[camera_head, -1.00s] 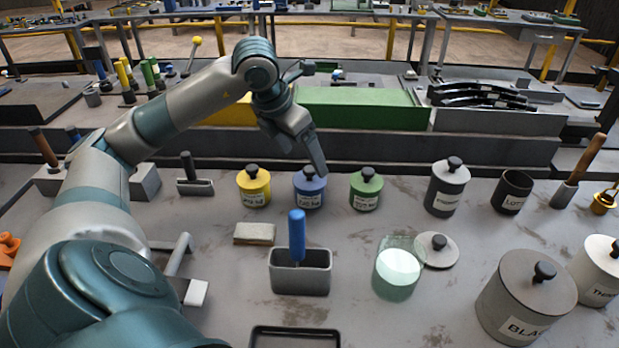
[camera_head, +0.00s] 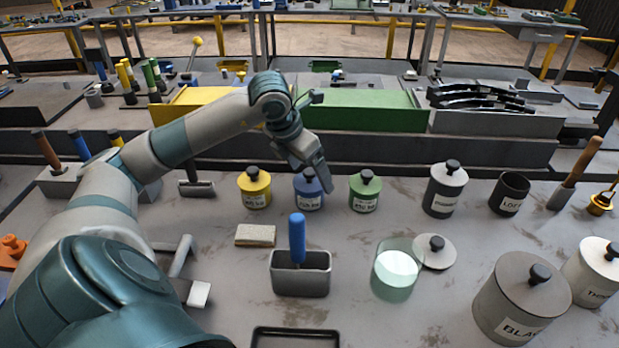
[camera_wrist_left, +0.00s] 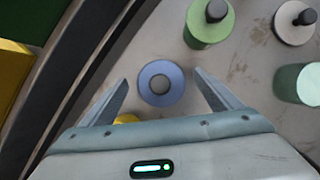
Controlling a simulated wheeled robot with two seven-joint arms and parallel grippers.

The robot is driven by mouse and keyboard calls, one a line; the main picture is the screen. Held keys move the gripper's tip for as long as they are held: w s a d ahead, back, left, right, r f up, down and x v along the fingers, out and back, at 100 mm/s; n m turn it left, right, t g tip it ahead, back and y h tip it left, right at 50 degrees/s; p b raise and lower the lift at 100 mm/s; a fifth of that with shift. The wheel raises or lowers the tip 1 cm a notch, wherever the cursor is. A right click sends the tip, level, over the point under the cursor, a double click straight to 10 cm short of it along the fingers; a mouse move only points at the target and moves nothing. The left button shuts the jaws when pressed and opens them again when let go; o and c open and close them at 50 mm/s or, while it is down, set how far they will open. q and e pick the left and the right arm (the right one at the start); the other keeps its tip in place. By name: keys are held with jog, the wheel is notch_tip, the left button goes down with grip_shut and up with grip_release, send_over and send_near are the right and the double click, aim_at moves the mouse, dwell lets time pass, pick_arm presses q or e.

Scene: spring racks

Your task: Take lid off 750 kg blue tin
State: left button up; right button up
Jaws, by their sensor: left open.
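The blue tin (camera_head: 308,199) stands upright on the bench between a yellow tin and a green tin, its blue lid on with a dark knob on top. The label on its front is too small to read surely. My left gripper (camera_head: 322,184) is above and just behind the blue tin, partly in front of its top right. In the left wrist view the blue lid (camera_wrist_left: 149,90) with its round knob lies between the two spread fingers of the left gripper (camera_wrist_left: 162,92). The fingers are open and do not touch the lid. My right gripper is not in view.
The yellow tin (camera_head: 255,193) and green tin (camera_head: 364,196) stand close on either side. A grey tin (camera_head: 443,196), a glass jar (camera_head: 396,275) and a loose lid (camera_head: 434,251) are to the right. A grey holder with a blue-handled tool (camera_head: 300,281) stands in front.

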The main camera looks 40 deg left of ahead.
aim_at(311, 172)
pick_arm(q)
jog(key=shift+w+f, duration=0.15)
jog(key=shift+f, duration=0.25)
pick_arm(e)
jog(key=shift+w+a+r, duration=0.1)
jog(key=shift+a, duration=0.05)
pick_arm(q)
jog(key=c, duration=1.2)
jog(key=shift+o, duration=0.2)
jog(key=shift+r, duration=0.1)
jog(key=shift+r, duration=0.7)
jog(key=r, duration=0.2)
jog(key=r+b, duration=0.1)
jog(key=shift+d, duration=0.25)
jog(key=d+r, duration=0.6)
jog(key=d, duration=0.5)
jog(key=shift+r, duration=0.25)
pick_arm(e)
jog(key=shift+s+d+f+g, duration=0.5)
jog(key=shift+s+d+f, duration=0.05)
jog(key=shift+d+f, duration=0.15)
